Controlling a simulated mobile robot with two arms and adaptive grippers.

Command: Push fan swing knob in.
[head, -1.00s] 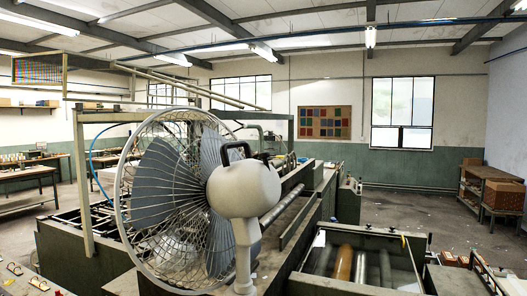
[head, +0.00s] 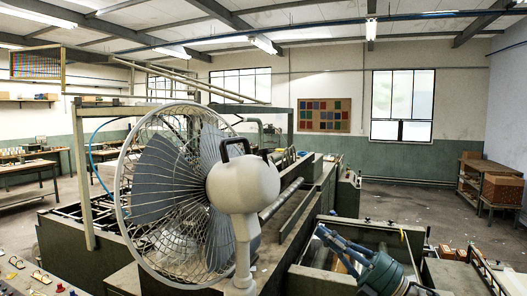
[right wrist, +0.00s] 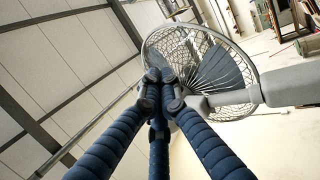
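The fan (head: 170,205) stands in the middle left of the head view, its round wire cage facing away to the left. Its rounded white motor housing (head: 243,184) has a black handle (head: 237,148) on top and sits on a white post. I cannot make out the swing knob for sure. My right gripper (head: 325,233) is right of and lower than the housing, apart from it. In the right wrist view its blue fingers (right wrist: 161,78) meet at the tips with nothing visible between them, and the fan (right wrist: 205,68) shows beyond them. My left gripper is out of view.
A long dark machine with rollers (head: 285,205) runs behind the fan. A machine bed (head: 320,278) lies under my right gripper. A wooden shelf with boxes (head: 490,183) stands at the far right. The air between my right gripper and the housing looks clear.

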